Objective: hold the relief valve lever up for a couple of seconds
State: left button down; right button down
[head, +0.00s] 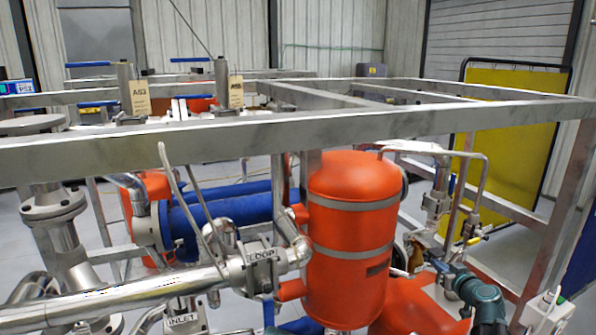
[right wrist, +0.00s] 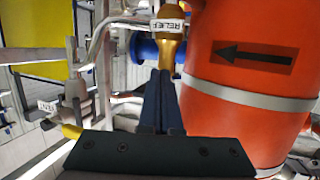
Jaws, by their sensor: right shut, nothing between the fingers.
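The brass relief valve (head: 420,245) stands right of the tall orange tank in the head view. In the right wrist view the brass body (right wrist: 168,55) carries a white RELIEF tag (right wrist: 167,26). My right gripper (head: 439,265) is just in front of the valve, in the lower right of the head view. In the right wrist view its dark fingers (right wrist: 160,78) are together and empty, with their tips at the lower end of the brass body. I cannot make out the lever or tell whether the fingers touch it. My left gripper is not in view.
The tall orange tank (head: 350,235) stands close by the valve. A grey steel frame beam (head: 300,130) crosses above. A yellow-handled valve (head: 472,241) is right of the relief valve. Thin bent pipework (head: 485,175) rises behind it.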

notch_tip(320, 180, down, 6)
jog(key=b, duration=0.5)
jog(key=shift+s+r, duration=0.15)
jog(key=shift+d, duration=0.1)
jog(key=s+d, duration=0.3)
jog(key=s, duration=0.5)
jog(key=shift+s+d, duration=0.2)
dwell(0.7)
